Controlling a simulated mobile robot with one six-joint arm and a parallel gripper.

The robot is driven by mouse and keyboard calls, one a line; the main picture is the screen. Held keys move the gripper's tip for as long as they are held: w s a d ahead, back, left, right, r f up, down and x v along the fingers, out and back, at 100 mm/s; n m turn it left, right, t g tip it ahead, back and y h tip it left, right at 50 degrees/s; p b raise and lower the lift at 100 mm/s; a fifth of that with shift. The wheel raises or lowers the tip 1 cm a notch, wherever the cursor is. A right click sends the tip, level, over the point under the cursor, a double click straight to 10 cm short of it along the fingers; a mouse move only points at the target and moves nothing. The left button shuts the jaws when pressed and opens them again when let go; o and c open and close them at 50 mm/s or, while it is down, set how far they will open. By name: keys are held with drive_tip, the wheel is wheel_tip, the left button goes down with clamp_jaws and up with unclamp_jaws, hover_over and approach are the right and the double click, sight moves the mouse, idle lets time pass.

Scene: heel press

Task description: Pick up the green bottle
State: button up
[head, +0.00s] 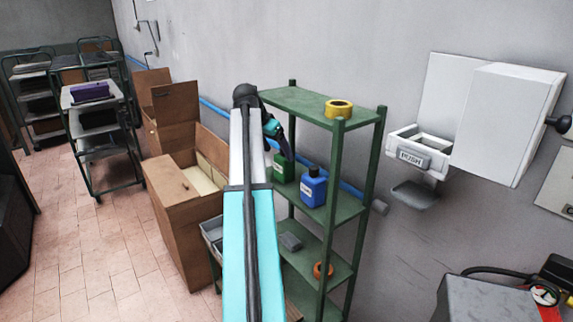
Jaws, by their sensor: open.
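The green bottle (283,168) stands on the middle shelf of the green rack (345,205), beside the blue bottle (313,188) and to its left. My arm hides its left side, and my gripper overlaps its top. My gripper (286,150) points down at the bottle's upper part and is open. I cannot tell whether the fingers touch the bottle or stand around it.
Yellow tape (339,108) lies on the rack's top shelf, above the bottles. Open cardboard boxes (173,210) stand left of the rack. A white wall box (507,120) is at right. Tiled floor (105,245) is clear at left.

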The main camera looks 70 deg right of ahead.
idle(0.3)
drive_tip(key=shift+s+d+r, duration=0.1)
drive_tip(key=shift+s+d, duration=0.1)
drive_tip(key=shift+d, duration=0.3)
drive_tip(key=shift+s+d+p, duration=0.2)
drive_tip(key=shift+d+p, duration=0.1)
drive_tip(key=shift+d, duration=0.2)
drive_tip(key=shift+s+d+p, duration=0.15)
drive_tip(key=shift+d+p, duration=0.1)
drive_tip(key=shift+d, duration=0.2)
drive_tip(key=shift+x, duration=0.9)
drive_tip(key=shift+s+d+f+p, duration=0.15)
drive_tip(key=shift+d+f+p, duration=0.15)
drive_tip(key=shift+f, duration=0.3)
drive_tip(key=c, duration=1.3)
